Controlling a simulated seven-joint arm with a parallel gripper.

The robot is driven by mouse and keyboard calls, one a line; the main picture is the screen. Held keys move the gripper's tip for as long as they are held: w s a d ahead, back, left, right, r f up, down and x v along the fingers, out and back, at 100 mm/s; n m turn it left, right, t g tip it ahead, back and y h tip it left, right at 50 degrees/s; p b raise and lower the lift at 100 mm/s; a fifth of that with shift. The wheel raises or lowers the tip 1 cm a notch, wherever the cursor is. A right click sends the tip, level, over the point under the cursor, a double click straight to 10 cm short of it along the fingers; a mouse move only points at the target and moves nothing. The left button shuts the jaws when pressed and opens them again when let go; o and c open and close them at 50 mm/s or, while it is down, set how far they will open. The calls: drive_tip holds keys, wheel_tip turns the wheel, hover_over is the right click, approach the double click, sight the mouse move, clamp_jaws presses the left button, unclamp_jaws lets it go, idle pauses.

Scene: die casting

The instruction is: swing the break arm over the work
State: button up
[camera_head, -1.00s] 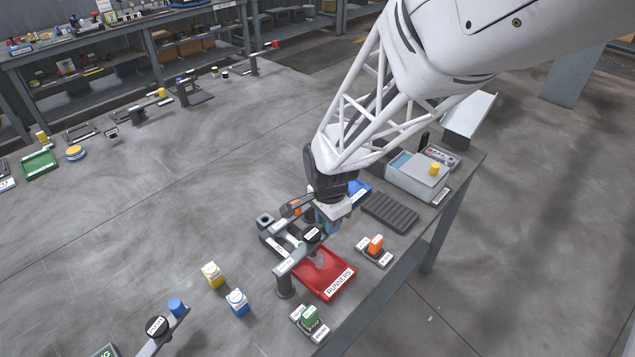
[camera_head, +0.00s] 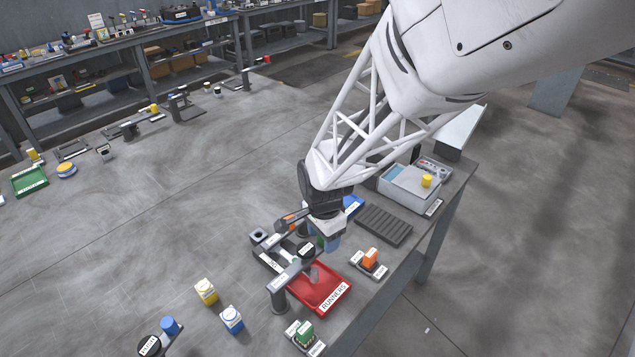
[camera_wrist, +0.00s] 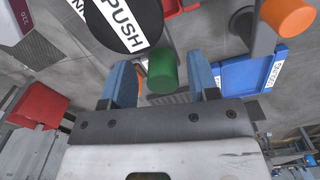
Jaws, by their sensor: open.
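The break arm (camera_head: 291,272) is a grey bar on a short post, with a black disc (camera_head: 306,250) marked PUSH and a green knob (camera_head: 320,242) near its far end. The bar reaches over the back of the red RUNNERS tray (camera_head: 322,297). My gripper (camera_head: 328,243) is at the knob end of the bar, pointing down. In the wrist view the green knob (camera_wrist: 162,72) sits between my two blue fingers (camera_wrist: 160,66), with a gap on each side. The PUSH disc (camera_wrist: 125,20) is just beyond. The work under the bar is mostly hidden.
An arm with an orange knob (camera_wrist: 287,14) and a blue tray (camera_head: 353,205) lie close behind my gripper. A ribbed dark rack (camera_head: 384,226) and an orange block (camera_head: 370,257) are to the right. Yellow (camera_head: 206,290) and blue (camera_head: 232,318) containers stand front left. The table's left middle is clear.

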drive_tip(key=shift+r, duration=0.1)
drive_tip(key=shift+r, duration=3.8)
drive_tip(key=shift+s+d+r, duration=0.15)
drive_tip(key=shift+d+r, duration=0.05)
drive_tip(key=shift+r, duration=0.05)
drive_tip(key=s+d+r+n+t, duration=0.1)
drive_tip(key=s+d+r+n, duration=0.4)
drive_tip(key=s, duration=0.4)
drive_tip(key=s+d+r+n+t, duration=0.1)
drive_tip(key=s+d+r+n, duration=0.5)
drive_tip(key=s+d+r, duration=0.2)
drive_tip(key=shift+s+d+t, duration=0.3)
drive_tip(key=shift+s, duration=0.3)
